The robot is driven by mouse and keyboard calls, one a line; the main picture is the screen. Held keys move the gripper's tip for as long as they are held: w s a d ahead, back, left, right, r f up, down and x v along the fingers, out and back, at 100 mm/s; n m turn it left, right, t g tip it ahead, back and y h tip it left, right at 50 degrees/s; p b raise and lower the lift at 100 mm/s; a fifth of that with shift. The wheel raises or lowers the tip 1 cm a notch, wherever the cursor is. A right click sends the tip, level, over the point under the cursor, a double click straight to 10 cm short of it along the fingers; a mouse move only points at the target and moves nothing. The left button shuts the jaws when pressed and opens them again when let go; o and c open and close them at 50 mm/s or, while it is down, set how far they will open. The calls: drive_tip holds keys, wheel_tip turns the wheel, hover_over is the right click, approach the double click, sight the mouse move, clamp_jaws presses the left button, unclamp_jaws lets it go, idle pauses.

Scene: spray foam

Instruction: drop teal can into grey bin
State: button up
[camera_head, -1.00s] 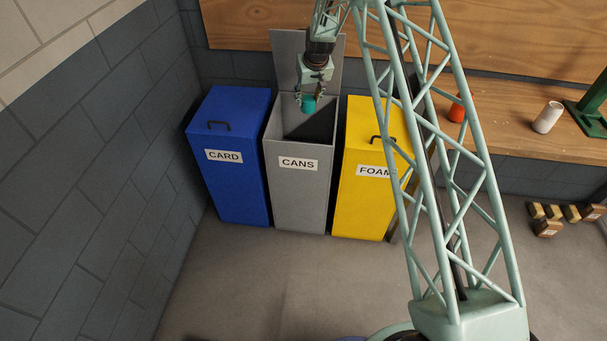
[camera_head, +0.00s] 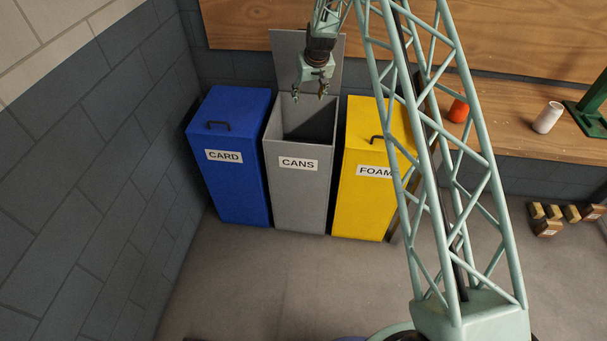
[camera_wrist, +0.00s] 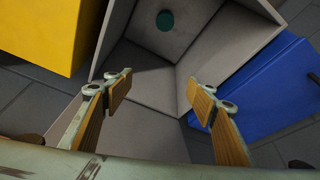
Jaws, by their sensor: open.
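The grey bin (camera_head: 299,190) is labelled CANS and stands between the blue and yellow bins with its lid (camera_head: 320,62) raised. My gripper (camera_head: 309,98) is open and empty over the bin's mouth. In the wrist view my gripper (camera_wrist: 160,94) shows its two fingers spread apart with nothing between them. The teal can (camera_wrist: 165,20) is inside the grey bin, away from the fingers, seen as a small round shape. In the head view the can is hidden by the bin's walls.
A blue CARD bin (camera_head: 232,160) and a yellow FOAM bin (camera_head: 365,190) stand closed on either side. An orange object (camera_head: 458,111) and a white cylinder (camera_head: 548,117) are on the wooden bench (camera_head: 500,125). Small boxes (camera_head: 548,229) lie at the right.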

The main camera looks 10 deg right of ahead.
drive_tip(key=v, duration=1)
drive_tip(key=shift+r, duration=0.1)
idle(1.0)
drive_tip(key=s+r, duration=3.5)
drive_tip(key=s, duration=0.7)
drive_tip(key=s+r, duration=0.2)
drive_tip(key=s, duration=0.8)
drive_tip(key=s+f+m, duration=0.1)
drive_tip(key=s+f, duration=0.1)
drive_tip(key=s, duration=2)
drive_tip(key=shift+s+a, duration=0.2)
drive_tip(key=shift+s, duration=0.1)
drive_tip(key=shift+f, duration=0.1)
